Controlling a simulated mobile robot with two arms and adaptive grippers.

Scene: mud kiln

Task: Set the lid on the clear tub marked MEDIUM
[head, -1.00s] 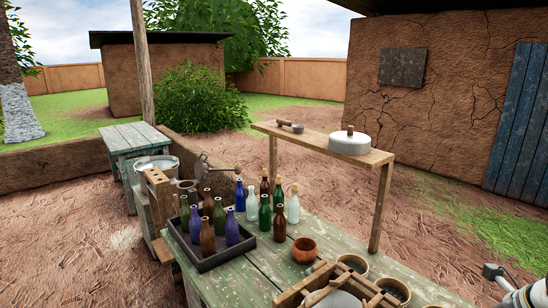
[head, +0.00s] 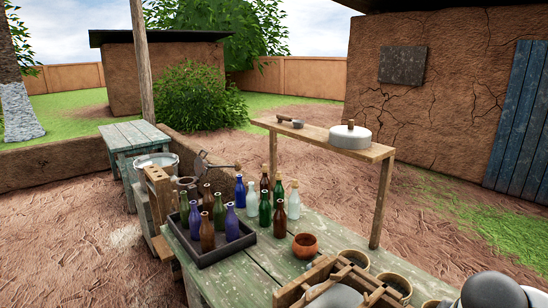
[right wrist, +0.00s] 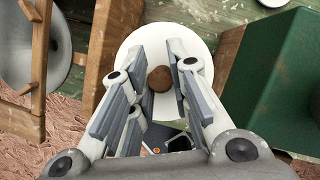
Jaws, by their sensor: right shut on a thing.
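The lid is a round white disc (right wrist: 187,32) with a brown knob (right wrist: 159,79), seen in the right wrist view. My right gripper (right wrist: 160,62) is shut on the knob, with one finger on each side, and the disc lies beyond the fingertips. What lies directly under the lid is hidden by it. In the head view only grey rounded parts of my right arm show, at the lower right corner. I cannot make out a clear tub marked MEDIUM in either view. My left gripper is in neither view.
The green table (head: 262,262) holds a dark bottle tray (head: 212,254), loose bottles, an orange-brown bowl (head: 305,246) and a wooden frame (head: 318,275). A plank shelf (head: 310,136) behind bears a lidded white pot (head: 350,135). A green block (right wrist: 262,75) stands right of my right gripper.

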